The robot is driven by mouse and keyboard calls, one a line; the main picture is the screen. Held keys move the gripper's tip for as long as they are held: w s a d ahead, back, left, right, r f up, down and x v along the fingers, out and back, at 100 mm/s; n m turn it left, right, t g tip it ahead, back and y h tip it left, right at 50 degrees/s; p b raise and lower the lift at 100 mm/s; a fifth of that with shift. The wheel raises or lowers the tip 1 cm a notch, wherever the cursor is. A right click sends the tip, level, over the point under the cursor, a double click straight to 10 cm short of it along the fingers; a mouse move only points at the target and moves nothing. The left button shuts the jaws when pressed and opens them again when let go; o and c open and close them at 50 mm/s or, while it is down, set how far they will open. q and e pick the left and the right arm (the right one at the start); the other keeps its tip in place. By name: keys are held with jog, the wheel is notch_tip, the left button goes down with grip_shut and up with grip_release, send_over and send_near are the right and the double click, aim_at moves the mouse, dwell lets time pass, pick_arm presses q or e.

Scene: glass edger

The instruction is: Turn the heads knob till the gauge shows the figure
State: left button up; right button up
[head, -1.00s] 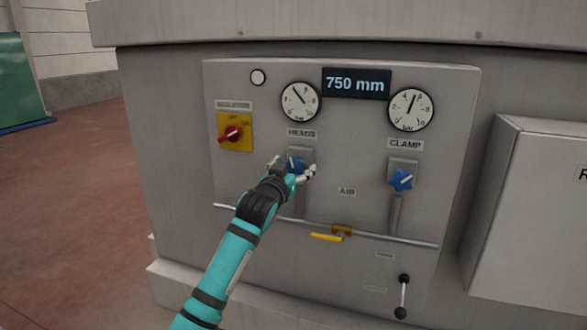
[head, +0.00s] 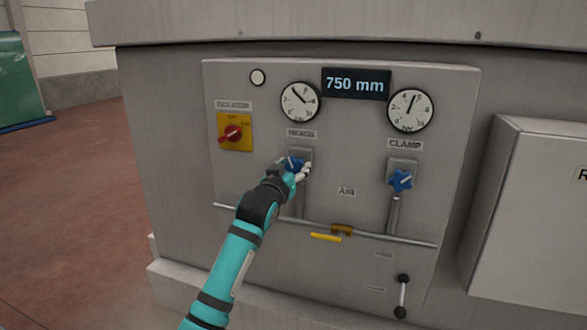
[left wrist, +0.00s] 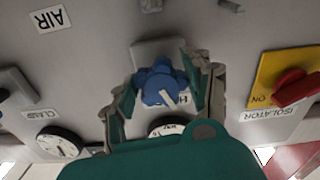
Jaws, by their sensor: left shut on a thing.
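The blue heads knob (head: 292,164) sits on its grey plate under the HEADS label (head: 301,134). My left gripper (head: 293,171) is shut on it. In the left wrist view the blue knob (left wrist: 159,86), with a white pointer line, is between the two fingers of my left gripper (left wrist: 164,92). The heads gauge (head: 300,101) is a round white dial above the knob. Its needle points to the upper left, and its figures are too small to read surely. My right gripper is in neither view.
A display (head: 356,83) reads 750 mm. The clamp gauge (head: 410,110) and blue clamp knob (head: 400,180) are to the right. A red isolator switch (head: 232,133) is at the left. A yellow lever (head: 326,237) and pipe run below. A grey box (head: 530,220) juts out at right.

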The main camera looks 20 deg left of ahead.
pick_arm(q)
jog(key=n+p, duration=0.2)
jog(key=n, duration=0.2)
jog(key=shift+d+r+n, duration=0.1)
jog(key=shift+r+n, duration=0.05)
jog(key=shift+n, duration=0.25)
jog(key=shift+n+p, duration=0.55)
jog(key=shift+n, duration=0.55)
jog(key=o, duration=1.2)
jog(key=s, duration=1.2)
jog(key=shift+a, duration=0.2)
